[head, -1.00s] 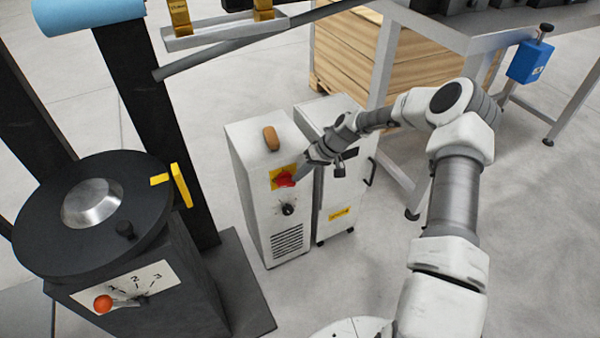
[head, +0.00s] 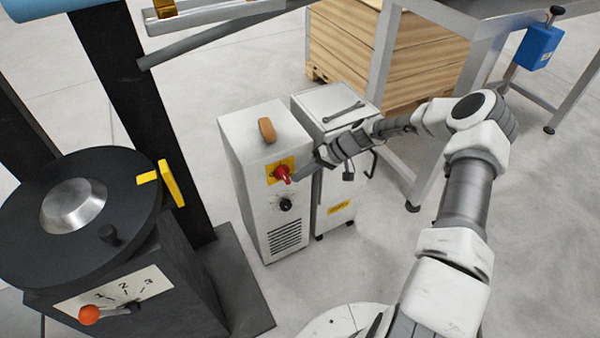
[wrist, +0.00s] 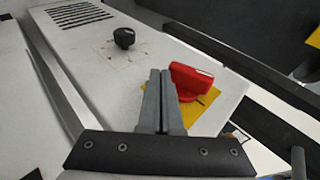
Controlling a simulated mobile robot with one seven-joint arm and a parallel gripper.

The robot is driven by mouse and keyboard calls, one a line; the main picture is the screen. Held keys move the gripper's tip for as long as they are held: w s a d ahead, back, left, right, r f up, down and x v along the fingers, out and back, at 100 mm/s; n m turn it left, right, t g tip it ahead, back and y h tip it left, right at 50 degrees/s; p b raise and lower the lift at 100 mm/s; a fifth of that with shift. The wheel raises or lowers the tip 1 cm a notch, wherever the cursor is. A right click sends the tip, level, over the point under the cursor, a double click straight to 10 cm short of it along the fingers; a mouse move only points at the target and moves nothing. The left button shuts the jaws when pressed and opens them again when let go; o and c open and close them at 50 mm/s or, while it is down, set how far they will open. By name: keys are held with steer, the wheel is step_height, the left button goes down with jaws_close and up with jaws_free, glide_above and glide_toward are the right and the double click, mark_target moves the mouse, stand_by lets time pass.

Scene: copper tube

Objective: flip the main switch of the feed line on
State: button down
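The red main switch (head: 282,174) sits on a yellow plate (head: 273,166) on the front of the white cabinet (head: 253,205). In the wrist view the red handle (wrist: 192,82) stands just right of my fingertips, with part of the yellow plate (wrist: 208,104) showing. My gripper (head: 298,177) is at the right side of the switch in the head view. In the wrist view my gripper (wrist: 160,75) has its two fingers together with nothing between them. The fingers are very close to the handle; I cannot tell whether they touch it.
A black knob (head: 286,204) is below the switch; it also shows in the wrist view (wrist: 124,38). A second white cabinet (head: 338,205) stands close on the right. A dark machine (head: 125,290) with a dial is at left. Open floor lies in front.

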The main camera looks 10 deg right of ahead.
steer(key=shift+a+f, duration=0.15)
steer(key=shift+f, duration=0.35)
steer(key=shift+f+b, duration=0.2)
steer(key=shift+b, duration=0.2)
stand_by(1.2)
